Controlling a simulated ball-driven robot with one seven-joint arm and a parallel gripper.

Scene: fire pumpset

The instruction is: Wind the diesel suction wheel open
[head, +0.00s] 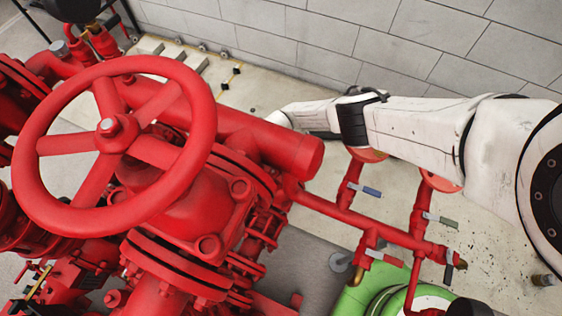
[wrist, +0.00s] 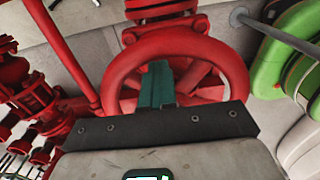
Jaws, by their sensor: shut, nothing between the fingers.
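A red spoked handwheel (wrist: 118,80) fills the middle of the wrist view, with its rim and several spokes showing. My gripper (wrist: 157,78), with teal fingers pressed together, is shut and empty in front of this wheel. The fingers cover its hub and part of its spokes; I cannot tell if they touch it. In the head view a large red handwheel (head: 196,150) stands at the left on a red valve. I cannot tell if both views show the same wheel. My gripper is hidden in the head view, where my arm passes behind a thick red pipe.
The thick red pipe (head: 300,152) and thinner red pipes with small levers (head: 330,208) lie below my arm. A green machine part (head: 365,290) is at the bottom; green also shows in the wrist view (wrist: 276,60). A grey block wall (head: 330,40) stands behind.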

